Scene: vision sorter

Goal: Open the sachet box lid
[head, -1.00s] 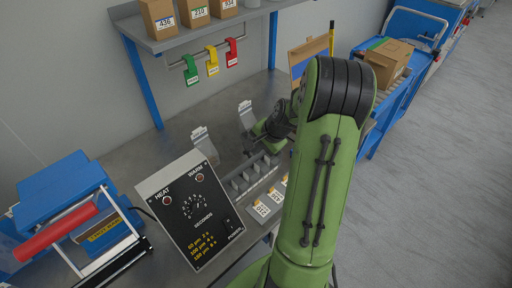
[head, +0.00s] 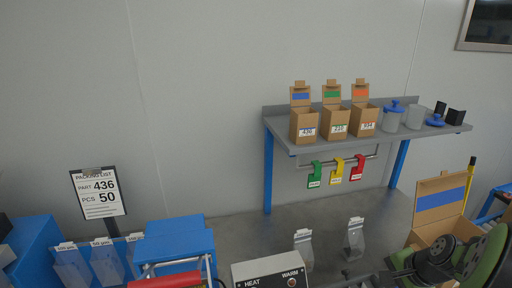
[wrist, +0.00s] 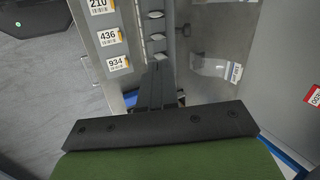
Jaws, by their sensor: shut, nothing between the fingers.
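No box in view is marked as the sachet box. An open cardboard box (head: 428,236) stands on the bench at the right in the head view. Its lid (head: 441,197), with a blue stripe, stands up and leans back. My arm partly covers its front. My gripper (wrist: 158,66) is shut and empty in the wrist view, with its tips near a grey slotted rack (wrist: 151,42). Beside the rack are labels (wrist: 110,37) reading 210, 436 and 934. In the head view my wrist is at the lower right; the fingertips cannot be made out.
Three small cartons (head: 336,123) with raised flaps stand on the grey shelf (head: 440,132). Coloured tags (head: 337,170) hang below it. Two clear pouches (head: 354,240) stand on the bench.

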